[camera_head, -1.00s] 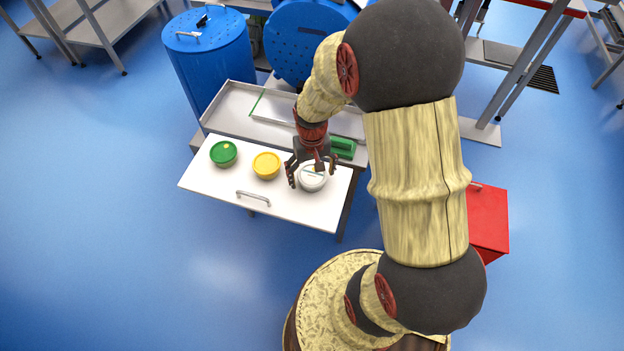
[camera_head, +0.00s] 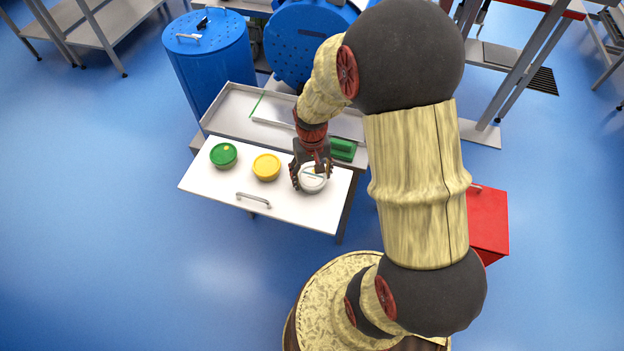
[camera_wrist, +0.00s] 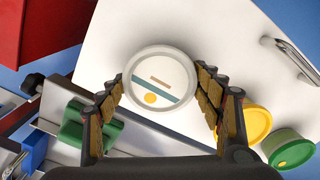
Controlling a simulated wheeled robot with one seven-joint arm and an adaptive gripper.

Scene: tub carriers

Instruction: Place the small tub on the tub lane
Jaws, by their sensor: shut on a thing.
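Three small tubs stand on the white drawer-like board: a green-lidded tub (camera_head: 223,155), a yellow-lidded tub (camera_head: 266,167) and a white-lidded tub (camera_head: 313,180). My gripper (camera_head: 311,178) is shut on the white tub, with one finger on each side of it. In the wrist view the white tub (camera_wrist: 161,82) lies between the fingers of my gripper (camera_wrist: 160,92); its lid has a teal band and a yellow dot. The yellow tub (camera_wrist: 257,124) and green tub (camera_wrist: 288,150) show to the right there. I cannot tell whether the white tub touches the board. Which surface is the tub lane is unclear.
The white board (camera_head: 215,183) has a metal handle (camera_head: 253,198) near its front. Behind it is a grey metal tray (camera_head: 228,117) with a green block (camera_head: 343,148) at its right. A blue drum (camera_head: 209,60) stands behind left; a red box (camera_head: 487,220) stands right.

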